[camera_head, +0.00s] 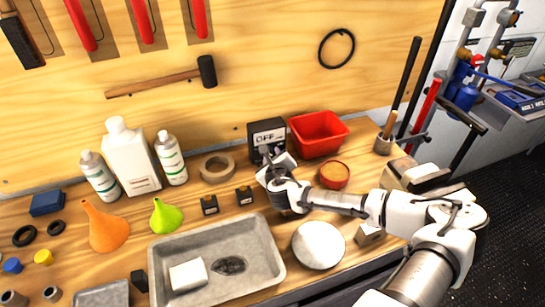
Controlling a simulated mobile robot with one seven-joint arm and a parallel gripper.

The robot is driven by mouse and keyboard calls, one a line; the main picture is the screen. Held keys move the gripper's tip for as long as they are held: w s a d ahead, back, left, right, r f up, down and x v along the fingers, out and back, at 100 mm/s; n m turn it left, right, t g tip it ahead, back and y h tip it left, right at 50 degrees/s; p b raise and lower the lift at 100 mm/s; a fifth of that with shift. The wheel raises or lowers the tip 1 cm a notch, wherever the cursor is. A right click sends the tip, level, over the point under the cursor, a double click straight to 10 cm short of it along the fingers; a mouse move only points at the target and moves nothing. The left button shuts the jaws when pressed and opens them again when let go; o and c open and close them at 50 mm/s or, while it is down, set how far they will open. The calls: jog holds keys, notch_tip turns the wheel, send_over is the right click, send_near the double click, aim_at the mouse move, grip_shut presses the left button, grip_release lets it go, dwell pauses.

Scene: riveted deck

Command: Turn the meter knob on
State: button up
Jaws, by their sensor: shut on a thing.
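The meter (267,130) is a dark box at the back of the wooden bench, against the plywood wall. Its display reads "OFF". My gripper (272,160) is at the lower front of the meter, its fingers against the front face where the knob is. The gripper is shut on the knob. The knob itself is hidden behind my fingers and hand, so its angle cannot be seen.
A red bin (318,135) stands just right of the meter, and a small red bowl (334,175) sits near my wrist. A tape roll (217,168) and two small dark blocks lie to the left. A metal tray (215,245) and a white round lid (318,245) are in front.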

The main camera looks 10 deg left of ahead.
jog(key=m+g+y, duration=0.1)
jog(key=m, duration=0.1)
jog(key=shift+w+d+m, duration=0.1)
jog(key=shift+d+m, duration=0.05)
jog(key=shift+m, duration=0.25)
jog(key=m+g+y, duration=0.1)
jog(key=m+y, duration=0.1)
jog(key=shift+m+b, duration=0.3)
jog(key=shift+b, duration=0.1)
jog(key=m+y, duration=0.1)
jog(key=m+g+b, duration=0.1)
jog(key=shift+w+d+f+m+y, duration=0.1)
jog(key=shift+d+m+y, duration=0.05)
jog(key=shift+m+y, duration=0.25)
jog(key=shift+m+g+y+b, duration=0.3)
jog(key=shift+m+y+b, duration=0.3)
jog(key=shift+m+b, duration=0.35)
jog(key=o, duration=1)
jog(key=shift+c, duration=0.2)
